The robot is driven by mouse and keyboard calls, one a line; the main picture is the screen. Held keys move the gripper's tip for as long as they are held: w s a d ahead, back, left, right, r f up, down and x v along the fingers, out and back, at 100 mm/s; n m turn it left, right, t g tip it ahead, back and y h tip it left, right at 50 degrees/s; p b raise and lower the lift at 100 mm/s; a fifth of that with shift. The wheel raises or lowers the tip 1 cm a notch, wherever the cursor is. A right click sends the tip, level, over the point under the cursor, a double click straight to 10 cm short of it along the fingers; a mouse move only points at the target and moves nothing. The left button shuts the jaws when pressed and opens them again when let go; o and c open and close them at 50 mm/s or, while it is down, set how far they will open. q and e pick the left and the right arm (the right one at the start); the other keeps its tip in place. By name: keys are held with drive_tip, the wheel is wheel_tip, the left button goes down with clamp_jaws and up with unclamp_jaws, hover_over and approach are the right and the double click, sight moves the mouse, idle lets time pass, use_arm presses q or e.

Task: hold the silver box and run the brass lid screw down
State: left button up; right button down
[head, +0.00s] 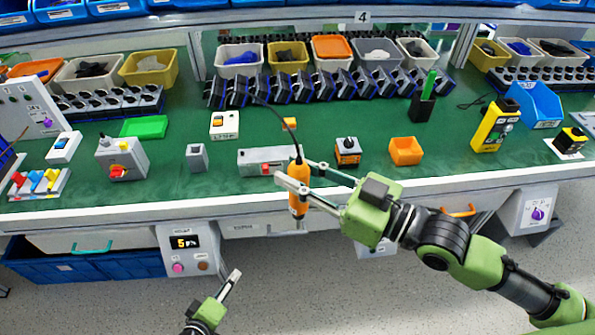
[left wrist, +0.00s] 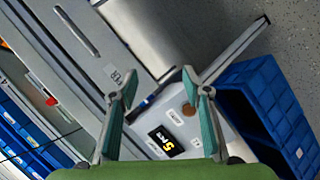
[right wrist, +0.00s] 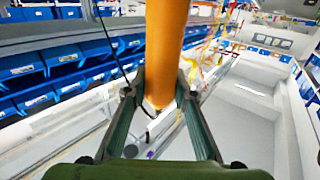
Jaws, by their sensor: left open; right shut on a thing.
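A long silver-grey box (head: 258,161) with a small orange-red part lies near the bench's front edge in the head view. I cannot make out a brass screw on it. My right gripper (head: 297,174) is shut on an orange cylindrical screwdriver (head: 298,200), which hangs upright at the bench edge, in front of the box's right end. The screwdriver (right wrist: 165,45) fills the middle of the right wrist view, between the fingers. My left gripper (head: 228,288) is partly in the head view, low in front of the bench. It is open and empty in the left wrist view (left wrist: 160,88).
A grey box (head: 122,160) with a red and yellow switch and a small grey block (head: 196,157) stand to the left. An orange bin (head: 405,151) stands to the right. A display panel (head: 186,247) and a blue crate (head: 90,268) are below the bench edge.

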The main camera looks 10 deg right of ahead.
use_arm(q)
drive_tip(key=s+a+f+m+g+y, duration=0.2)
drive_tip(key=s+a+f+m+g, duration=0.15)
drive_tip(key=s+f, duration=0.65)
drive_tip(key=s+a+f+m+g, duration=0.1)
drive_tip(key=s+f+m+g, duration=0.1)
drive_tip(key=s+f, duration=0.3)
drive_tip(key=s+a+f+m+g+y, duration=0.1)
drive_tip(key=s+f, duration=0.4)
drive_tip(key=s, duration=0.8)
drive_tip(key=s+a+f+m+g+y, duration=0.1)
drive_tip(key=s+a+f+m+g, duration=0.1)
drive_tip(key=s, duration=0.6)
wheel_tip(320, 180, down, 3)
drive_tip(key=shift+s+a+r+m+g, duration=0.1)
drive_tip(key=shift+s+a+m+g, duration=0.25)
drive_tip(key=shift+m+g, duration=0.7)
drive_tip(key=shift+d, duration=0.1)
